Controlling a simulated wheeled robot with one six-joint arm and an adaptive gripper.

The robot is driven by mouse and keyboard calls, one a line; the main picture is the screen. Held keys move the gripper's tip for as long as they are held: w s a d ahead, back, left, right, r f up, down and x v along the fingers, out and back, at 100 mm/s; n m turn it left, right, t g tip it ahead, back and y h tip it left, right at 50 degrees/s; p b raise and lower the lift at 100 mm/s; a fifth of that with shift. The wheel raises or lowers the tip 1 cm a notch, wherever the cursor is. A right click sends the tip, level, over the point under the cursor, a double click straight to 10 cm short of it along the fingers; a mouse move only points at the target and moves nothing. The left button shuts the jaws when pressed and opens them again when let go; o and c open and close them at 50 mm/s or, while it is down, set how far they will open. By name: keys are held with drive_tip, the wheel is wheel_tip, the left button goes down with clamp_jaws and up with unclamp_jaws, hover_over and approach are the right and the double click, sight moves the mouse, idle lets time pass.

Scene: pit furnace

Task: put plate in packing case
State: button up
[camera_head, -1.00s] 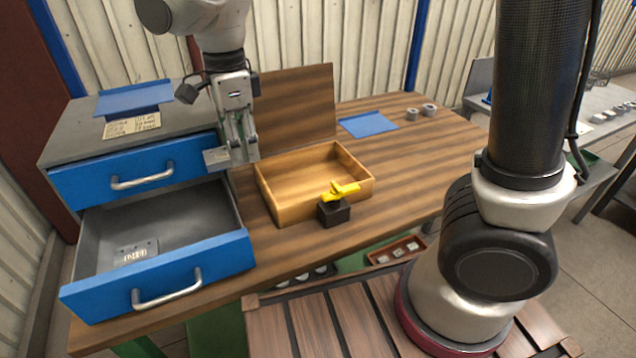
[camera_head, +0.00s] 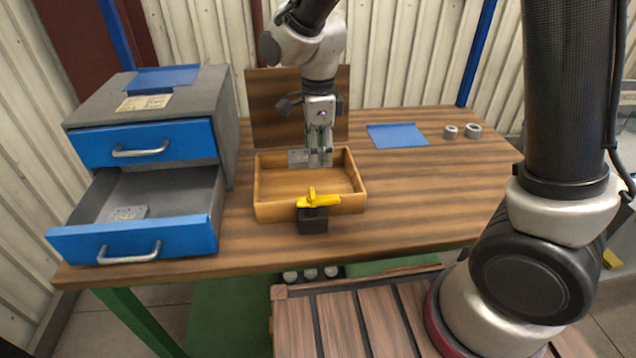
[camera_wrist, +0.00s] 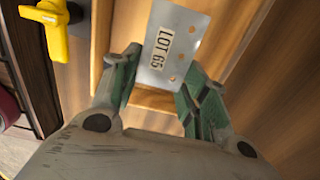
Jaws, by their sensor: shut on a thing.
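A small grey metal plate (camera_head: 298,156) is held by my gripper (camera_head: 320,160), near the back wall of the wooden packing case (camera_head: 276,211). In the wrist view the plate (camera_wrist: 176,38) reads "LOT 65" and has several holes. The two green-padded fingers of my gripper (camera_wrist: 163,72) close on its near end. The case is an open, shallow tray on the table and looks empty. The plate is over the case at about rim height; I cannot tell its exact clearance.
A yellow-handled black block (camera_head: 314,217) stands against the case's front. The open blue drawer (camera_head: 140,238) at left holds another plate (camera_head: 128,213). A blue sheet (camera_head: 398,135) and two grey rings (camera_head: 462,131) lie to the right. An upright wooden board (camera_head: 265,100) stands behind.

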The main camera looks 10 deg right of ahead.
sight(318, 187)
wheel_tip(318, 187, down, 8)
drive_tip(key=shift+r, duration=0.1)
drive_tip(key=shift+f, duration=0.2)
drive_tip(key=o, duration=1.2)
drive_tip(key=shift+c, duration=0.2)
